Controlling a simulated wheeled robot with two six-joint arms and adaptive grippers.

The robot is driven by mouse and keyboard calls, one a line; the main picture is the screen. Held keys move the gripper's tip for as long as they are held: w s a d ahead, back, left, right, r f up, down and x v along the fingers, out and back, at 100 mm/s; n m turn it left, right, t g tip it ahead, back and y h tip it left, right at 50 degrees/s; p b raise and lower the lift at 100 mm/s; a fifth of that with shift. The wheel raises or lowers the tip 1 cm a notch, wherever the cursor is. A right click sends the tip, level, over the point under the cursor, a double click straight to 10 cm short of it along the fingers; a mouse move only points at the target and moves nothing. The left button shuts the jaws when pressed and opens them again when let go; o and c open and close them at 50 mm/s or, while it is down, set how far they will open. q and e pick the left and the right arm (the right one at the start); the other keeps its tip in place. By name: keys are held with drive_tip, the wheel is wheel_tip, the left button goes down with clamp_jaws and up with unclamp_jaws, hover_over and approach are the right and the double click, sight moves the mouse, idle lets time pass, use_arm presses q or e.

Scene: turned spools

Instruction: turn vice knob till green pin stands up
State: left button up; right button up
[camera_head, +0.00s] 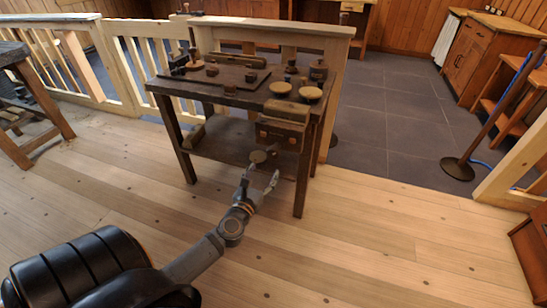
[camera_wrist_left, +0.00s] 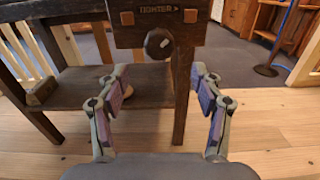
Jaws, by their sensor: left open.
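The vice (camera_head: 281,131) is a brown wooden block on the front of the workbench. I cannot make out a green pin. My left gripper (camera_head: 262,177) is open and empty in front of the knob, fingers pointing at it. In the left wrist view the fingertips (camera_wrist_left: 160,87) are apart, below the knob. My right gripper is not in view.
The workbench top (camera_head: 215,96) holds a dark board with small turned pieces, two pale round discs (camera_head: 311,94) and dark jars. Bench legs and a lower shelf (camera_head: 225,140) stand below. A rope post (camera_head: 458,168) stands right. The wooden floor in front is clear.

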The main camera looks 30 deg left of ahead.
sight(272, 155)
use_arm(q)
drive_tip(key=x, duration=0.9)
drive_tip(key=shift+w+a, duration=0.25)
drive_tip(key=shift+w, duration=0.45)
drive_tip(key=c, duration=1.2)
drive_tip(key=shift+o, duration=0.2)
